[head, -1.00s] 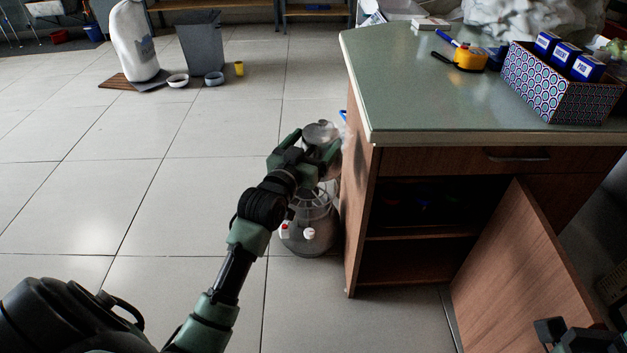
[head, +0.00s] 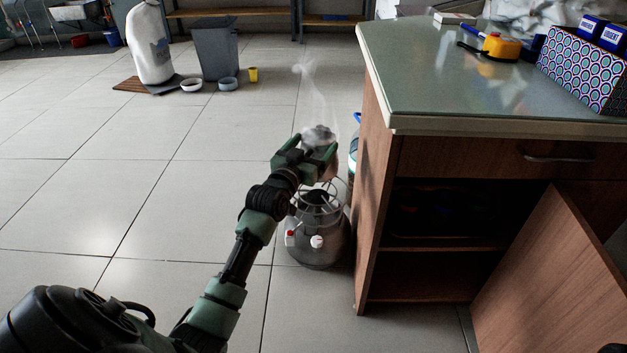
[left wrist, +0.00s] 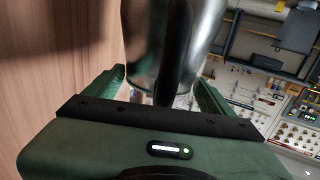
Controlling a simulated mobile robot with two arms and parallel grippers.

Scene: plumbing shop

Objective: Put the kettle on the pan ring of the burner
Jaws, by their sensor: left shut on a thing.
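The kettle (head: 319,135) is a small shiny metal vessel in my left gripper (head: 308,157), with steam rising from it. In the left wrist view the kettle (left wrist: 205,40) is a bright metal body with a black handle between the green fingers. The burner (head: 320,248) is a grey round body with red and white knobs, standing on the floor left of the cabinet. Its wire pan ring (head: 320,197) is on top, just below my gripper in the picture. The gripper hides the kettle's underside, so I cannot tell the gap. Only a dark sliver, perhaps my right gripper, shows at bottom right.
The wooden cabinet (head: 372,200) stands close right of the burner, its door (head: 560,280) open. A blue-topped bottle (head: 353,150) is behind the burner by the cabinet. The tiled floor to the left is clear; a grey bin (head: 213,52) stands farther back.

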